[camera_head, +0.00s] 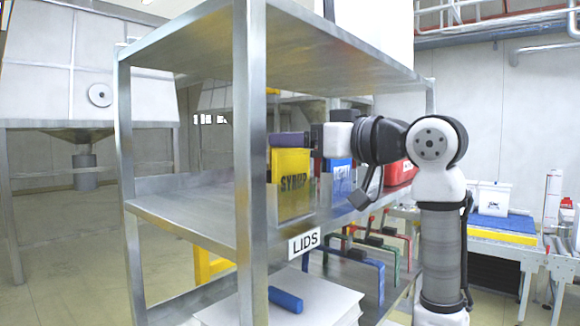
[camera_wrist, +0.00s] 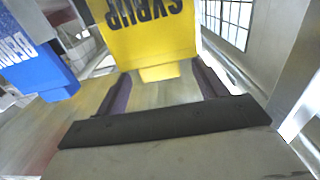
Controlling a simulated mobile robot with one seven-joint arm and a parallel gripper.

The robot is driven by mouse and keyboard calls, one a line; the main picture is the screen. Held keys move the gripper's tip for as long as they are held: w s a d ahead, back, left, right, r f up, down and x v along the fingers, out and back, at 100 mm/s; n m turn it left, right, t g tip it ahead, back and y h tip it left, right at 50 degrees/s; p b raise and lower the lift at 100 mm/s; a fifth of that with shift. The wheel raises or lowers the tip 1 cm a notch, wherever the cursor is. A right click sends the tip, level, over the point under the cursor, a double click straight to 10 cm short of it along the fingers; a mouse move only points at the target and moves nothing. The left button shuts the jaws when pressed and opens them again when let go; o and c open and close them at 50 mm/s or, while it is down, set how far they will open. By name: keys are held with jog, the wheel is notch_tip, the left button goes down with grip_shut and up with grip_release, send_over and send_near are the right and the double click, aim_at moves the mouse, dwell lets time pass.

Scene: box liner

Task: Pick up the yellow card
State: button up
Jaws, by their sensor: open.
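The yellow card (camera_head: 291,184) stands upright on the middle shelf and bears the word SYRUP. It fills the top of the wrist view (camera_wrist: 150,30), with its lettering upside down. My gripper (camera_head: 275,140) is at the card's top edge in the head view, its purple fingers pointing left. In the wrist view my gripper (camera_wrist: 162,72) is open, its two fingers apart with a narrow yellow part of the card between or just beyond their tips. I cannot tell whether they touch it. Nothing is held.
A blue card (camera_head: 337,177) stands right of the yellow one, also in the wrist view (camera_wrist: 35,55). A red item (camera_head: 400,173) stands farther right. The upper shelf (camera_head: 330,50) is overhead, and a metal post (camera_head: 251,160) stands left of the card. The shelf's left part is bare.

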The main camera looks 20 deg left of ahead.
jog(key=p+x, duration=0.2)
jog(key=x, duration=0.2)
jog(key=shift+r, duration=0.2)
jog(key=shift+w+a+f, duration=0.1)
jog(key=shift+a+f, duration=0.05)
jog(key=shift+a, duration=0.2)
jog(key=shift+d, duration=0.1)
jog(key=c, duration=1.3)
